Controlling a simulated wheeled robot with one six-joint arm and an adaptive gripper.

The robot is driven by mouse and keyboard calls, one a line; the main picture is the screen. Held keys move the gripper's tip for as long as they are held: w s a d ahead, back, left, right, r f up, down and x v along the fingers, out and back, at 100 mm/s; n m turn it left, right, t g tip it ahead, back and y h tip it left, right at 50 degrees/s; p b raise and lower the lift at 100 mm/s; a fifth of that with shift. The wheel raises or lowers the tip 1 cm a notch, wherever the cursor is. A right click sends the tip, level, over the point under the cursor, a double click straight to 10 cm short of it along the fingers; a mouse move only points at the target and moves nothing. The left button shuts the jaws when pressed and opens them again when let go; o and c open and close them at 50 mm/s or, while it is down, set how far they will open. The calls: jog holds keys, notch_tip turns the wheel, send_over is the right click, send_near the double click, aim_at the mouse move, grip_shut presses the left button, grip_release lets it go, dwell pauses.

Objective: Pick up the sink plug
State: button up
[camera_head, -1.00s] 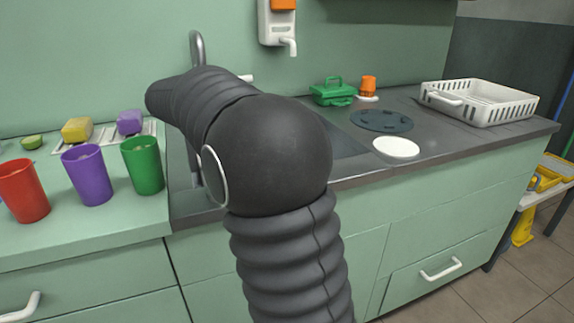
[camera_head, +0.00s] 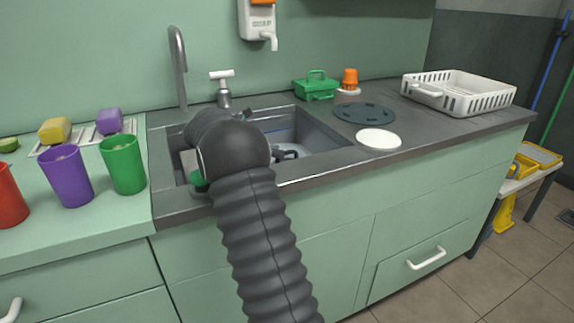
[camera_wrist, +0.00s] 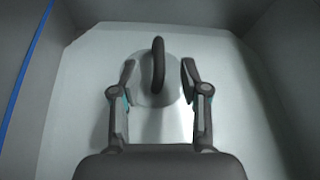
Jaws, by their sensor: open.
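The sink plug (camera_wrist: 158,65) shows in the wrist view as a dark upright ring handle on a pale round base. It sits on the light grey floor of the sink. My gripper (camera_wrist: 158,77) is open, with one finger on each side of the ring handle. Gaps show between the fingers and the ring, and nothing is held. In the head view my arm reaches down into the sink (camera_head: 325,143) and hides part of it. Small dark parts show inside the sink there, but I cannot tell gripper from plug.
A tall faucet (camera_head: 178,65) and a white-handled tap (camera_head: 223,88) stand behind the sink. Purple (camera_head: 68,178) and green (camera_head: 123,165) cups stand left of it. A white disc (camera_head: 378,139), dark round mat (camera_head: 364,114), green box (camera_head: 316,87) and white rack (camera_head: 460,94) are right.

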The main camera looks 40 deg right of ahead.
aim_at(288, 153)
jog(key=b+x, duration=0.3)
jog(key=b, duration=0.1)
jog(key=shift+d+f, duration=0.3)
jog(key=shift+s+d+b, duration=0.25)
jog(key=shift+d+b, duration=0.1)
jog(key=shift+d, duration=0.25)
jog(key=shift+r, duration=0.1)
grip_shut()
